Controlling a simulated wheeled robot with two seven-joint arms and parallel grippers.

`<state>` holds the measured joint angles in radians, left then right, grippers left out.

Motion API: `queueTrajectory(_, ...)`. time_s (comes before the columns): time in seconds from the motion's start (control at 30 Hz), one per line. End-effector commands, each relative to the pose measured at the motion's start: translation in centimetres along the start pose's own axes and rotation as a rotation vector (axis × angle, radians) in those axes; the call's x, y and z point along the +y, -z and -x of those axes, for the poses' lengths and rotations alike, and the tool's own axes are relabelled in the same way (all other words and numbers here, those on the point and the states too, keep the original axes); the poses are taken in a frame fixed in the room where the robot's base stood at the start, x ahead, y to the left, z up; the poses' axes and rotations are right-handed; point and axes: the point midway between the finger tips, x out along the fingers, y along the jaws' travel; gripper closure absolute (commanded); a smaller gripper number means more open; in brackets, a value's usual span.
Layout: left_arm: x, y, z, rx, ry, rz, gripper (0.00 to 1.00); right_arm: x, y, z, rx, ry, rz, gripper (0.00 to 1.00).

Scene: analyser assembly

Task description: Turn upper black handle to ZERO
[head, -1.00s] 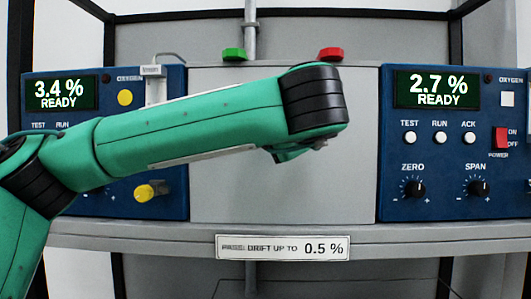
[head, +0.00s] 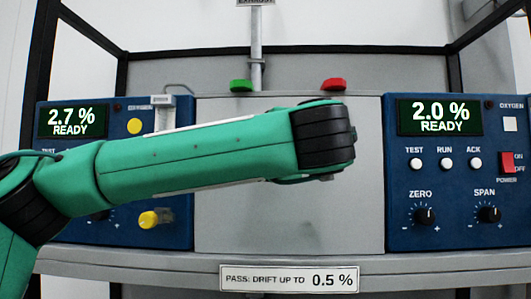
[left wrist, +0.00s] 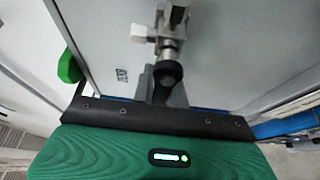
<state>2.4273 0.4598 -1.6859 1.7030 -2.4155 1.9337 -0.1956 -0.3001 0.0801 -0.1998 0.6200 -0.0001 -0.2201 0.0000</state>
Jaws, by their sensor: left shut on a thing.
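In the left wrist view a black handle (left wrist: 168,72) sits on a metal valve fitting (left wrist: 168,45) against a pale grey panel. My left gripper (left wrist: 163,88) is shut on this black handle, its grey fingers close around it just beyond the green hand. Small dark lettering (left wrist: 122,74) beside the handle is too small to read. In the head view my left arm reaches across from the left, and its gripper and the black handle are hidden behind it. My right gripper is in neither view.
Two blue analyser units, left (head: 92,135) reading 2.7 % and right (head: 455,150) reading 2.0 %, flank a plain grey panel (head: 240,215). A yellow knob (head: 148,219) is below my arm. Green (head: 241,85) and red (head: 333,84) blocks stand on top.

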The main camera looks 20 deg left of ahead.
Motion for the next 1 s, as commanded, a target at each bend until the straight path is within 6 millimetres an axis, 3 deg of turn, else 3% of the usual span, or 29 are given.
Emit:
queueTrajectory(0.27,0.0,0.0,0.0,-0.001,-0.001,-0.002,1.00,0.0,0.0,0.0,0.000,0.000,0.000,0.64)
queueTrajectory(0.3,0.0,0.0,0.0,-0.001,-0.001,-0.001,0.80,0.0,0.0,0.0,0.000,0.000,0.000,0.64)
queueTrajectory(0.4,0.0,0.0,0.0,-0.001,0.000,-0.001,0.64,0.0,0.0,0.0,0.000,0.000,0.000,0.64)
queueTrajectory(0.77,-0.1,-0.1,0.6,-0.002,-0.001,0.000,0.64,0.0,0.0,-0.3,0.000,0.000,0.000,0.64)
queueTrajectory(1.0,-0.4,-0.1,4.9,-0.003,-0.006,0.001,0.64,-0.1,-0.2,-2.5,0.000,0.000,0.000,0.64)
